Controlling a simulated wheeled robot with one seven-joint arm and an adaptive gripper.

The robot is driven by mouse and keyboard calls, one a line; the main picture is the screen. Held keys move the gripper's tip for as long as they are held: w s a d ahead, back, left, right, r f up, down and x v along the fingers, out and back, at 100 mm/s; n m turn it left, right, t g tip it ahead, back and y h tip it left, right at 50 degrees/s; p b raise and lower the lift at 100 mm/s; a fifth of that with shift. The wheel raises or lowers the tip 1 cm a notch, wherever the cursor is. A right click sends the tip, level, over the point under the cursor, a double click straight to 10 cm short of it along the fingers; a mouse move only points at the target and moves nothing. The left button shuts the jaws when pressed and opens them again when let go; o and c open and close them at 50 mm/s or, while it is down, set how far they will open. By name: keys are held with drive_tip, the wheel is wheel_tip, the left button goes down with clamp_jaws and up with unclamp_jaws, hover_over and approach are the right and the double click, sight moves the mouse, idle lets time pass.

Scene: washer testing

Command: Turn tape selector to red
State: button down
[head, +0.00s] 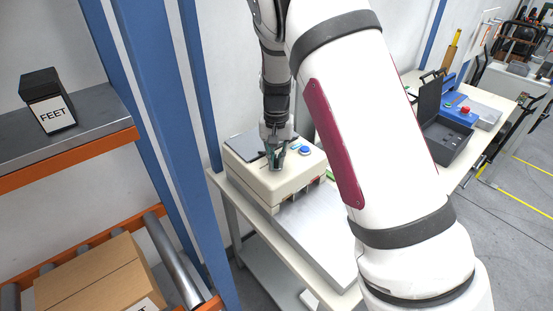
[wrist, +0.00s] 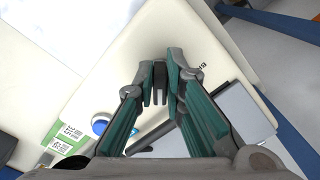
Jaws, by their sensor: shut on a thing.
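The tape machine is a cream box (head: 272,187) on the white bench, and its top fills much of the wrist view (wrist: 130,60). My gripper (head: 276,163) points down onto this top. In the wrist view my gripper (wrist: 160,82) has its fingertips close together around a small dark part, which looks like the tape selector (wrist: 160,72). The fingers hide most of the selector, so the way it points cannot be told. Partly hidden dark lettering (wrist: 202,69) lies just right of the fingertips. No red mark is visible near it.
A blue button (head: 304,150) and a green label (wrist: 62,137) are close beside the gripper. A grey panel (wrist: 240,112) lies on the other side. A blue post (head: 190,150) stands left of the bench. An open dark case (head: 440,130) is farther right.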

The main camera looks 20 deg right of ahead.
sight(277, 161)
drive_tip(key=c, duration=1.7)
unclamp_jaws()
drive_tip(key=shift+o, duration=0.2)
wheel_tip(277, 161, up, 12)
drive_tip(key=s+r+n+t+y, duration=0.1)
drive_tip(key=s+r+n+t, duration=0.15)
drive_tip(key=s+r, duration=1.05)
drive_tip(key=s+n+t+h, duration=0.1)
drive_tip(key=s+n+t, duration=0.1)
drive_tip(key=s, duration=1.6)
drive_tip(key=shift+d+t, duration=0.3)
drive_tip(key=shift+t, duration=0.25)
